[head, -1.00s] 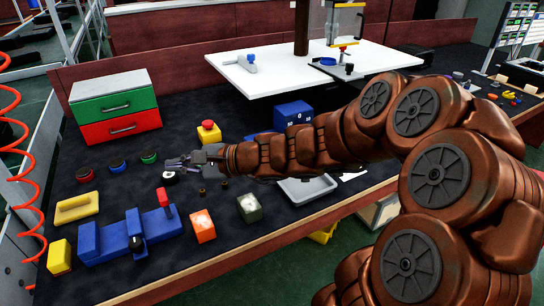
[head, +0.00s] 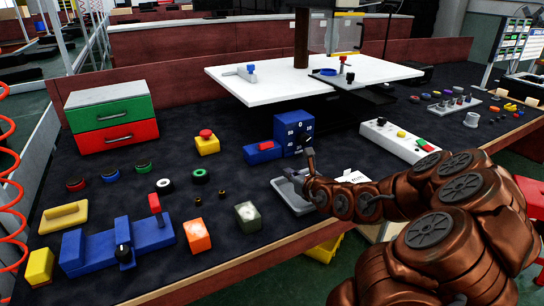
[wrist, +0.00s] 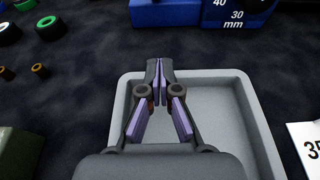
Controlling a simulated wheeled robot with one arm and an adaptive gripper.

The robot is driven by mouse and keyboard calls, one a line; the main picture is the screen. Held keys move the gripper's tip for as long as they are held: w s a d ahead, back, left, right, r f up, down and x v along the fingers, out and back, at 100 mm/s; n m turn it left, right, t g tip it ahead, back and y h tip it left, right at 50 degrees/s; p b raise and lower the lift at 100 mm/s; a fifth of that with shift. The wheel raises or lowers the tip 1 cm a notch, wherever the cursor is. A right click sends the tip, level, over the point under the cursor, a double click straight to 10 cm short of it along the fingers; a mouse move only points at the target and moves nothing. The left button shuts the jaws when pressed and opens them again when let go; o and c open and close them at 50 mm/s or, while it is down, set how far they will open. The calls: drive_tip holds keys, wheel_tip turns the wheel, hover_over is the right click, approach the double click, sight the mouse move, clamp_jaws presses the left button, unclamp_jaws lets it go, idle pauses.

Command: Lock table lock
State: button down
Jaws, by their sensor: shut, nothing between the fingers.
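My gripper (head: 309,160) is shut and empty, above the grey tray (head: 277,187) near the table's front edge. In the wrist view its fingertips (wrist: 160,66) meet over the tray's far rim (wrist: 210,76). A blue fixture (head: 82,252) with an upright red lever (head: 155,203) and a black knob (head: 123,252) lies at the front left, well away from my gripper. The raised white table (head: 290,78) at the back carries a blue-and-grey handle piece (head: 247,72) and a small red-topped piece (head: 343,64). I cannot tell which part is the table lock.
Blue blocks with numbers (head: 292,128) stand just behind the tray. A white control box (head: 395,139) lies to the right. A yellow button box (head: 207,143), an orange cube (head: 197,236) and a grey-green cube (head: 248,214) stand to the left. A red-and-green drawer box (head: 112,117) is farther left.

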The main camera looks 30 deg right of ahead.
sight(275, 175)
drive_tip(key=x, duration=0.9)
drive_tip(key=shift+w+f, duration=0.1)
drive_tip(key=shift+w, duration=0.3)
drive_tip(key=shift+w+r, duration=0.6)
drive_tip(key=shift+r, duration=0.3)
drive_tip(key=shift+w+d+r, duration=0.1)
drive_tip(key=shift+w+r, duration=0.4)
drive_tip(key=shift+r, duration=0.25)
